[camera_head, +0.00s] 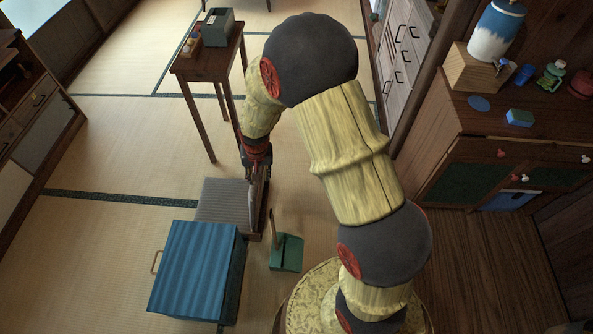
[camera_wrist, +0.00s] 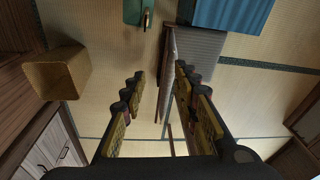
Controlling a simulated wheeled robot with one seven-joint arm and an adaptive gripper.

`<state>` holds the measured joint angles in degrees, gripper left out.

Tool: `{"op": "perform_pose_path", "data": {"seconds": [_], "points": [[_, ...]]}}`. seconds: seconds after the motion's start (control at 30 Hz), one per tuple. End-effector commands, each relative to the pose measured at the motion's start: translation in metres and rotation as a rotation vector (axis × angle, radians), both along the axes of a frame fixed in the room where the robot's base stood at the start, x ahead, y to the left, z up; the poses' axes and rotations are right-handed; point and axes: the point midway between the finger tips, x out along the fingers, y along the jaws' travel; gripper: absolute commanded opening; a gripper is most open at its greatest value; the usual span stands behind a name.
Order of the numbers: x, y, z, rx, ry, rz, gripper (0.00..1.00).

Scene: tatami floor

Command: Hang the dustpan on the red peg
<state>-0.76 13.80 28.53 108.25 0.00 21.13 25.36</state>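A green dustpan (camera_head: 286,254) with an upright handle stands on the floor in the head view, right of the blue box. Part of it shows at the top of the wrist view (camera_wrist: 136,11). Red pegs or knobs (camera_head: 502,153) show on the dark cabinet front at the right, with white ones beside them; which is the task's peg is unclear. My gripper (camera_head: 259,190) points down over the right edge of the grey ribbed mat, left of and behind the dustpan. In the wrist view its fingers (camera_wrist: 160,95) are apart, with no object clearly held.
A blue box (camera_head: 195,270) and the grey ribbed mat (camera_head: 222,204) lie left of the dustpan. A thin brown panel (camera_wrist: 168,65) runs beneath my fingers. A tan bin (camera_wrist: 55,78) stands at left in the wrist view. A small table (camera_head: 207,62) stands behind. Floor left is clear.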

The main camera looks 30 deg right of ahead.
Motion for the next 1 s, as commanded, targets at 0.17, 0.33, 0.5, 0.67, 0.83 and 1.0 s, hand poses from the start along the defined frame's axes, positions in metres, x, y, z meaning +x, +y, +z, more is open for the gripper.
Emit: {"op": "perform_pose_path", "data": {"seconds": [0.17, 0.33, 0.5, 0.67, 0.83, 1.0], "points": [[-0.012, -0.001, 0.089, -0.012, -0.064, 0.067, 0.30], [-0.038, -0.003, 0.161, -0.027, -0.119, 0.131, 0.30], [-0.076, -0.004, 0.222, -0.046, -0.171, 0.195, 0.30], [-0.118, -0.005, 0.269, -0.066, -0.220, 0.254, 0.30], [-0.168, -0.006, 0.306, -0.092, -0.271, 0.315, 0.30], [-0.213, -0.007, 0.328, -0.117, -0.315, 0.368, 0.30]]}}
